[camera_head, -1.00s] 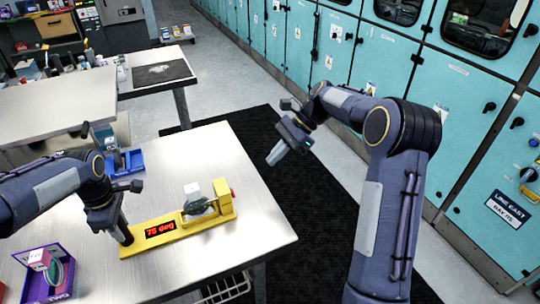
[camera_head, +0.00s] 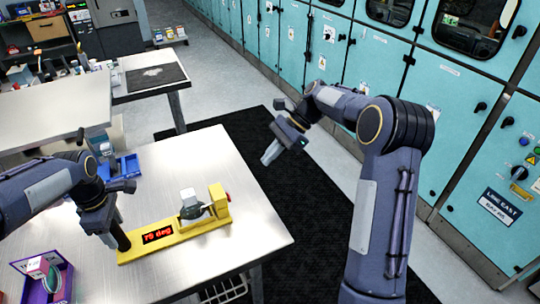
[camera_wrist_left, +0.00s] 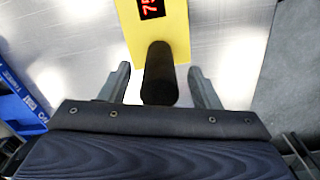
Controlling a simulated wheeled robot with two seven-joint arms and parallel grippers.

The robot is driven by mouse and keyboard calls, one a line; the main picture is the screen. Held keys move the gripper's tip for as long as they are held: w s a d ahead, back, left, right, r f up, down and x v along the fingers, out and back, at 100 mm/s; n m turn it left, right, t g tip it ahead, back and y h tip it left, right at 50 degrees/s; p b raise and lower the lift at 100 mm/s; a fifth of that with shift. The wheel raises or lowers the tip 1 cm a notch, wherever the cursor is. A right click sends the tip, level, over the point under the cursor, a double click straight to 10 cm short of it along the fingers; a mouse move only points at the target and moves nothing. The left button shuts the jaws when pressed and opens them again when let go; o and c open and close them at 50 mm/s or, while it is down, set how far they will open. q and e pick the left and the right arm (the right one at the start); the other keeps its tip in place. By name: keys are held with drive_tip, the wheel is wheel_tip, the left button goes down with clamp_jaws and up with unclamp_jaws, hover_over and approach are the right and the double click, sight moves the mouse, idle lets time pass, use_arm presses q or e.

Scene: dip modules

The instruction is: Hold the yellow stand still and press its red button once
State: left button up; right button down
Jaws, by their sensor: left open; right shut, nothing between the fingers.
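The yellow stand (camera_head: 183,241) lies on the metal bench. It has a red-lit display (camera_head: 157,235), a black upright handle (camera_head: 123,240) at its left end and a red button (camera_head: 229,197) on the outer side of its raised right end. A dark rounded part with a pale block (camera_head: 190,201) sits near that end. My left gripper (camera_head: 110,238) is at the handle; in the left wrist view the handle (camera_wrist_left: 159,75) stands between its open fingers, with gaps on both sides. My right gripper (camera_head: 271,153) is shut and empty, beyond the bench's right edge, apart from the button.
A purple box (camera_head: 45,276) with a pink-topped block and a green oval lies at the front left. A blue tray (camera_head: 121,168) is at the back left of the bench. Bare bench surrounds the stand. Teal cabinets (camera_head: 440,110) line the right.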

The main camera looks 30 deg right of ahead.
use_arm(q)
drive_tip(key=shift+r+p, duration=2.35)
drive_tip(key=shift+r, duration=1.1)
use_arm(e)
drive_tip(key=shift+r, duration=2.5)
